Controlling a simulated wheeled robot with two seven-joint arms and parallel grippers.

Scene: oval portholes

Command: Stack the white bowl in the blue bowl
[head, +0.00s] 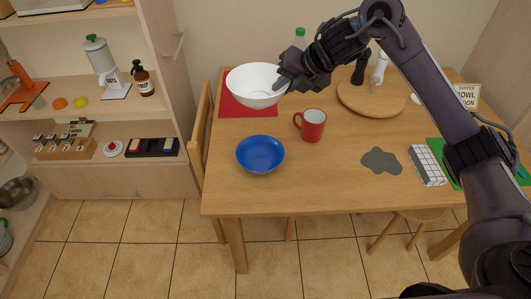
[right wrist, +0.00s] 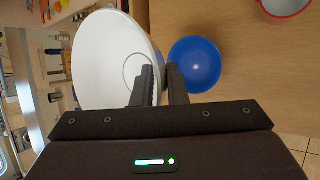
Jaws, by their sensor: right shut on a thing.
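The white bowl (head: 255,86) is held upright above the red mat, at the back left of the table. My right gripper (head: 286,84) is shut on its right rim. In the right wrist view the white bowl (right wrist: 112,62) fills the left and its rim runs between the fingers (right wrist: 160,85). The blue bowl (head: 260,154) sits empty on the table, nearer the front edge and apart from the white bowl. It also shows in the right wrist view (right wrist: 196,62), beyond the fingertips. My left gripper is not in view.
A red mug (head: 311,125) stands right of the blue bowl. A red mat (head: 250,111) lies under the white bowl. A chair (head: 201,133) stands at the left edge.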

